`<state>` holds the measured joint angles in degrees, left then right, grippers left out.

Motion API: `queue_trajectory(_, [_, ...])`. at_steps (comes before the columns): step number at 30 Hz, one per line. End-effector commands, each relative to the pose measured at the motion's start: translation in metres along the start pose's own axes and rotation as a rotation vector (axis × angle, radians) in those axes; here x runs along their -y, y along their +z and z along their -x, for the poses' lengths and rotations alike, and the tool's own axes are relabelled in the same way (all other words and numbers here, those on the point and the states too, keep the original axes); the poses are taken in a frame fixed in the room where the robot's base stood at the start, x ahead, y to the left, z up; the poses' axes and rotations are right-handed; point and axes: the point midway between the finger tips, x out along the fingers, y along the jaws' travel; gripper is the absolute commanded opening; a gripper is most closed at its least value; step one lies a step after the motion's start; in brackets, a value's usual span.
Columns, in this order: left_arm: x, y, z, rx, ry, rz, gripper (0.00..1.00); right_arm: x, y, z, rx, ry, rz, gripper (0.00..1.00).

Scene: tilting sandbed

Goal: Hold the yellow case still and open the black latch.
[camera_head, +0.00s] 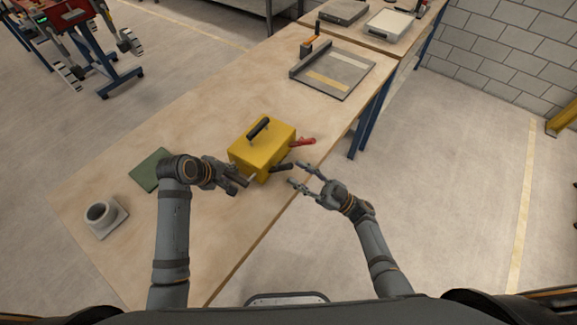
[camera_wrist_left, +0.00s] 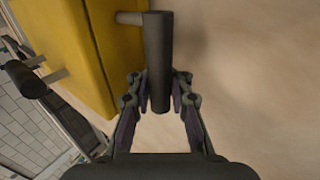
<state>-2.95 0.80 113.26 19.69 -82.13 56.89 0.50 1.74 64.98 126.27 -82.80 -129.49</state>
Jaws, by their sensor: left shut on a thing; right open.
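The yellow case (camera_head: 262,150) stands on the wooden table, with a black handle (camera_head: 258,128) on top. My left gripper (camera_head: 236,174) is shut on a black bar at the case's near left side. In the left wrist view the bar (camera_wrist_left: 158,55) lies between the fingers of the left gripper (camera_wrist_left: 160,92), and a short grey stub joins it to the yellow case (camera_wrist_left: 65,45). A dark piece that looks like the black latch (camera_head: 282,168) sticks out at the case's near right. My right gripper (camera_head: 296,174) is open just right of it, with a small gap; contact is unclear.
A red-handled object (camera_head: 302,142) lies right of the case, close to it. A green mat (camera_head: 150,170) and a grey round holder (camera_head: 103,213) are on the left. The table's right edge runs under my right gripper.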

Motion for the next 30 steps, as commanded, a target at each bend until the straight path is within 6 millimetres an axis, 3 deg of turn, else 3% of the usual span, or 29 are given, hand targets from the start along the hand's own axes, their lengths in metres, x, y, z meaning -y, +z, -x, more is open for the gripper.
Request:
queue_trajectory(3, [-0.001,0.000,0.001,0.000,0.003,-0.001,0.00,0.000,0.000,0.030,0.003,0.000,-0.001,0.41])
queue_trajectory(10, [-0.001,0.000,0.001,0.000,0.003,-0.001,0.00,0.000,0.001,0.066,0.002,0.001,0.000,0.41])
queue_trajectory(23, [-0.001,0.000,0.001,0.000,0.003,-0.001,0.00,-0.001,-0.001,0.072,0.011,-0.003,0.000,0.41])
queue_trajectory(30, [-0.001,0.000,0.001,0.000,0.003,-0.001,0.00,-0.004,-0.014,0.076,0.234,-0.035,-0.018,0.41])
